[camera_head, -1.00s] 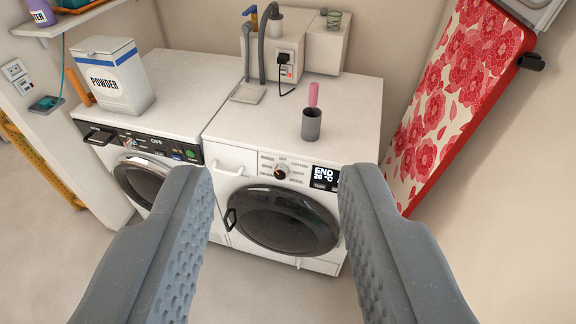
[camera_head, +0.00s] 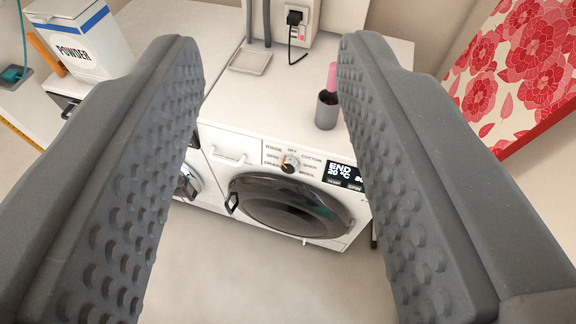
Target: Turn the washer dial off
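The washer (camera_head: 218,140) is the white front-loader in the middle, with a dark round door (camera_head: 292,206). Its dial (camera_head: 290,165) is a small round knob with an orange-brown mark on its lower left side. Printed words surround it, with "OFF" above; I cannot tell the setting exactly. A display (camera_head: 345,175) right of the dial reads "END". My gripper (camera_head: 262,50) is open and empty. Its two grey textured fingers frame the washer from left and right, nearer to me than the dial and apart from it. The dial shows in the gap between them.
A grey cup with a pink handle (camera_head: 327,108) stands on the washer top near the right finger. A powder box (camera_head: 75,40) stands at the upper left. A floral ironing board (camera_head: 520,75) leans at the right. The floor in front (camera_head: 255,275) is clear.

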